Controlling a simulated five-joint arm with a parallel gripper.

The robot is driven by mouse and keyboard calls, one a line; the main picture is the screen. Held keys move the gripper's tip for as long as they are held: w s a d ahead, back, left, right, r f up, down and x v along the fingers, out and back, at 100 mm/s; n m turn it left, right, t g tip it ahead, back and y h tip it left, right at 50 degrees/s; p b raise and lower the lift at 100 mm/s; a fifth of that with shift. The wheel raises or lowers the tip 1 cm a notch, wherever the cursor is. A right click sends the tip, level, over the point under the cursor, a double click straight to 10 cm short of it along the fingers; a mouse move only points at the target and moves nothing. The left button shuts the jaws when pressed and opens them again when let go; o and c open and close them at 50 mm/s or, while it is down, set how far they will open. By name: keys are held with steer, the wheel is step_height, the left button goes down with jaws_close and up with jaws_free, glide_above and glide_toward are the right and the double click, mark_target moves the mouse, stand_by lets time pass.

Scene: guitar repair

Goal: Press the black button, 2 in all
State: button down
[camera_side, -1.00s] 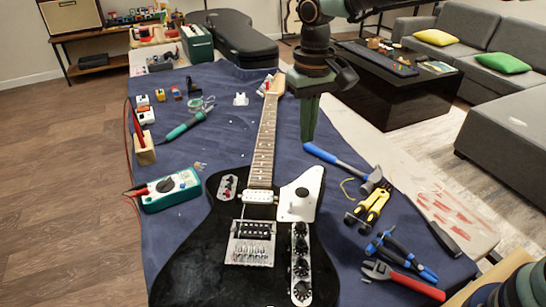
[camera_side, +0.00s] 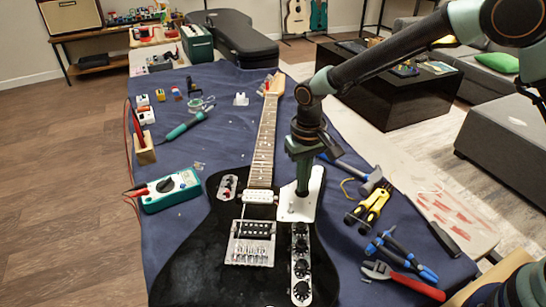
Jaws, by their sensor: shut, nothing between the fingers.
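The black electric guitar (camera_side: 195,262) lies on the blue cloth with its neck pointing away. Its white plate (camera_side: 313,190) sits right of the neck's base and carries a small upright switch or post (camera_side: 291,208). My gripper (camera_side: 302,192) is shut and empty, pointing down over the white plate. It covers the small dark spot on the plate that showed earlier, which may be the black button. I cannot tell whether the fingertips touch it. A chrome strip with several black knobs (camera_side: 301,268) runs down the guitar below the plate.
A multimeter (camera_side: 170,190) and a soldering iron (camera_side: 185,127) lie to the left.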

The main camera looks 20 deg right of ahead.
steer(key=shift+s+f, duration=0.1)
steer(key=shift+f, duration=0.95)
step_height(320, 180, up, 16)
steer(key=shift+f, duration=0.25)
stand_by(0.5)
steer(key=s+d+r+t, duration=0.2)
steer(key=s+d+r, duration=0.3)
steer(key=d+r, duration=0.3)
steer(key=s+d+f+t, duration=0.2)
steer(key=s+d+t, duration=0.1)
steer(key=s+d, duration=0.6)
steer(key=shift+s+d+t, duration=0.25)
steer(key=shift+s+t, duration=0.05)
steer(key=shift+s, duration=0.15)
